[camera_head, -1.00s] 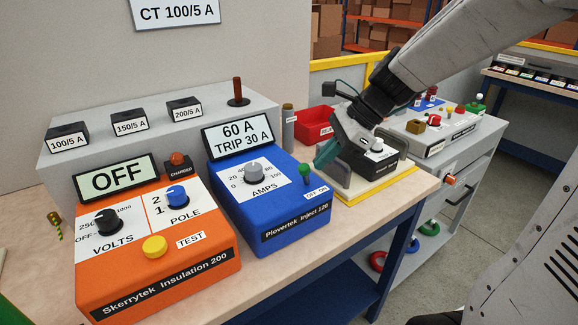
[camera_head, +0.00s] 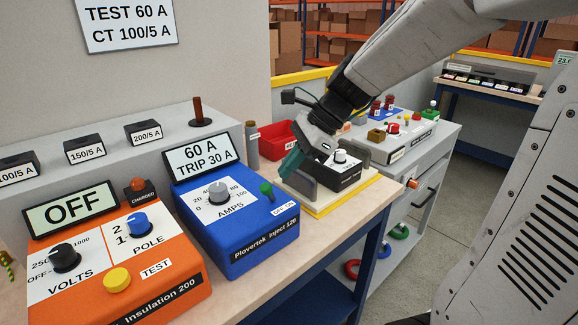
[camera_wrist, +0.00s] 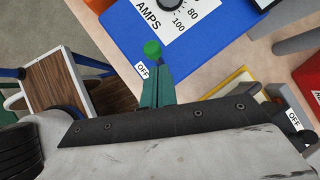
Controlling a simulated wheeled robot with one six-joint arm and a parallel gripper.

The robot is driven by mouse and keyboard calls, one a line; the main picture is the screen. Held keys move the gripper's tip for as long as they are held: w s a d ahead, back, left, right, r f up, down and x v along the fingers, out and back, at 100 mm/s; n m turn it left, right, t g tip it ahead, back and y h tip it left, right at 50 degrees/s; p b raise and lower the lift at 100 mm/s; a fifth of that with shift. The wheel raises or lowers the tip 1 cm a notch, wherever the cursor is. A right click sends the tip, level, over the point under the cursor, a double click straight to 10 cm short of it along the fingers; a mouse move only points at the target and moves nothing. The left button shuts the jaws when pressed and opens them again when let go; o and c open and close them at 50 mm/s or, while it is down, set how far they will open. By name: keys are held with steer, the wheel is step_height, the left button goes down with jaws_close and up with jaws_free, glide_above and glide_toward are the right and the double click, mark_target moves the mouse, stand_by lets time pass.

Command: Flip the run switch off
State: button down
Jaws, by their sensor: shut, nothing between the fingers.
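The run switch is a small green-knobbed lever (camera_head: 266,189) at the right front of the blue Plovertek Inject 120 box (camera_head: 240,235), beside OFF and ON labels (camera_head: 283,209). I cannot tell which way the lever leans. The box's display (camera_head: 203,160) reads 60 A, TRIP 30 A. My gripper (camera_head: 289,166), with teal fingers, is shut and empty, just right of the lever in the head view. In the wrist view the fingers (camera_wrist: 156,88) point at the green knob (camera_wrist: 152,48), very close to it; contact is unclear. The OFF label (camera_wrist: 142,70) shows there; ON is hidden.
An orange Skerrytek tester (camera_head: 115,265) stands left of the blue box. A black unit on a yellow-edged base (camera_head: 330,203) stands behind and right of my gripper. A red bin (camera_head: 277,140) and grey cylinder (camera_head: 252,141) are behind. The bench's front edge is clear.

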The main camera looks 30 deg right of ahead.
steer(key=s+a+v, duration=0.1)
steer(key=v, duration=1.2)
steer(key=shift+r, duration=0.2)
steer(key=s+a+f+n+h, duration=0.2)
steer(key=s+f+n, duration=0.3)
steer(key=s+n, duration=0.3)
steer(key=s+a+f+n+g+h, duration=0.1)
steer(key=s+f+n+h, duration=0.3)
steer(key=s+n, duration=0.5)
steer(key=shift+s+a+f+n+h, duration=0.35)
steer(key=shift+a+f+n, duration=0.5)
steer(key=shift+n, duration=0.65)
steer(key=shift+d+f, duration=0.15)
